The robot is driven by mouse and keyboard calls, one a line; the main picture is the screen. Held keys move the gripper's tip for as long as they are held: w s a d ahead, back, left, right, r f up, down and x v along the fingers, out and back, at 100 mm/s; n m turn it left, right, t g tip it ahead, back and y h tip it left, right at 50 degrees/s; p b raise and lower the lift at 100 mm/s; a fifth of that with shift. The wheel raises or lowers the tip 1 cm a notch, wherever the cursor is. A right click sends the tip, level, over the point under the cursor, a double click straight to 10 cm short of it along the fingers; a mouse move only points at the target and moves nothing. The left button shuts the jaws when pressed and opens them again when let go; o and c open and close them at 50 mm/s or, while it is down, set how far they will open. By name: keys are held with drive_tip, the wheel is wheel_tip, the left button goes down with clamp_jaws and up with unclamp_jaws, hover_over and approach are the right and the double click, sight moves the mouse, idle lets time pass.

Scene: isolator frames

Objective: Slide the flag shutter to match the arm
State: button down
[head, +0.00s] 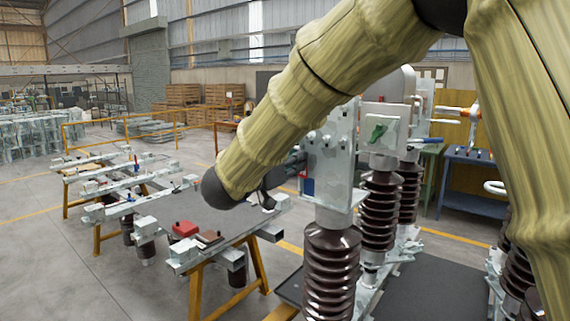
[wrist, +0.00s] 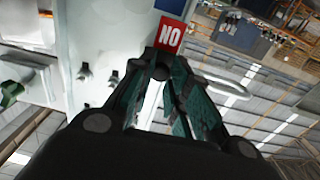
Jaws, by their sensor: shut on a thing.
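The same red panel (head: 307,187) shows small in the head view, low on the pale upright plate (head: 330,150). My gripper (wrist: 161,70) has its fingertips closed together just below the red panel, on a small dark piece that I take as the flag shutter's knob. The fingers hide most of that piece and the shutter's edges. In the head view my gripper (head: 290,165) is partly hidden behind my arm, close to the plate's left side.
Brown ribbed insulators (head: 330,270) stand under the plate and behind it. Bolts (wrist: 84,72) stick out from the plate near my fingers. A white ring (wrist: 222,87) shows right of the fingers. A workbench (head: 225,222) with a red item stands at left.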

drive_tip(key=c, duration=1.3)
unclamp_jaws()
drive_tip(key=shift+r, duration=0.25)
drive_tip(key=shift+c, duration=0.2)
drive_tip(key=v, duration=1.2)
drive_tip(key=shift+f, duration=0.15)
